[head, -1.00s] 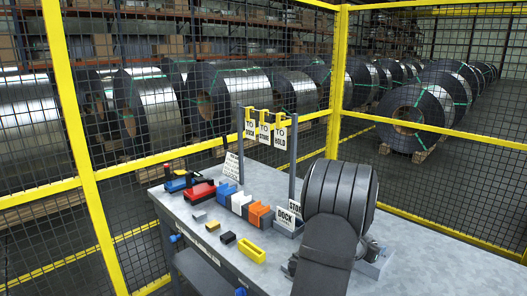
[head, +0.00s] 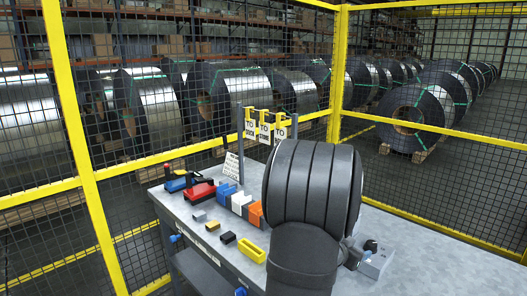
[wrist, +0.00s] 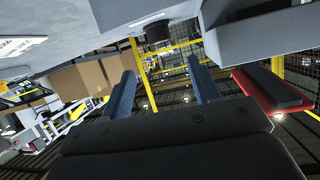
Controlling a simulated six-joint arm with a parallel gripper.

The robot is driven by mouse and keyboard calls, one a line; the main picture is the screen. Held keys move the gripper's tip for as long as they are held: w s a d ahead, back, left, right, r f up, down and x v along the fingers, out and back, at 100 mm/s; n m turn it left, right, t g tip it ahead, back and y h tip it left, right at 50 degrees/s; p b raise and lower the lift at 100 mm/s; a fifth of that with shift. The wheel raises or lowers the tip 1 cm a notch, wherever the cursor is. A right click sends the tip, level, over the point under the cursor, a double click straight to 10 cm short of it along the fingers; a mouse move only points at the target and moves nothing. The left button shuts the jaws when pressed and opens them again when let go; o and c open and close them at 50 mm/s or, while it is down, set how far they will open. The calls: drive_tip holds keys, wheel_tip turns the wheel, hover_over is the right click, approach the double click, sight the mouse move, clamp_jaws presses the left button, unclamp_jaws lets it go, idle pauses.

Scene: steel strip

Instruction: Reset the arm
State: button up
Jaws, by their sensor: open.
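My gripper (wrist: 163,90) shows in the wrist view as two blue-grey fingers set apart, with nothing seen held between them. In the head view my large dark arm hides the gripper, standing over the right-middle of the bench. On the grey bench (head: 430,270) to its left are a red block with a dark top (head: 199,191), a row of blue (head: 226,191), white (head: 241,203) and orange (head: 256,214) holders, and a yellow open tray (head: 251,249). A red and black piece (wrist: 272,87) also shows right of the fingers in the wrist view.
A frame with yellow tags (head: 264,128) stands behind my arm, and a white text card (head: 231,166) stands left of it. Small black (head: 228,237) and grey (head: 199,216) blocks lie near the front edge. Yellow-framed mesh fence (head: 88,190) encloses the bench; steel coils (head: 415,110) lie beyond.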

sight(372, 245)
drive_tip(key=v, duration=0.5)
drive_tip(key=x, duration=1.7)
drive_tip(key=shift+d+f, duration=0.1)
drive_tip(key=shift+f, duration=0.05)
drive_tip(key=shift+s+n, duration=0.1)
drive_tip(key=shift+n, duration=0.2)
drive_tip(key=shift+n+t+y, duration=0.3)
drive_tip(key=shift+t+y, duration=0.1)
drive_tip(key=shift+n+t+y, duration=1.2)
drive_tip(key=shift+n+y, duration=0.4)
drive_tip(key=shift+n, duration=0.1)
drive_tip(key=shift+v, duration=2.75)
drive_tip(key=shift+o, duration=0.2)
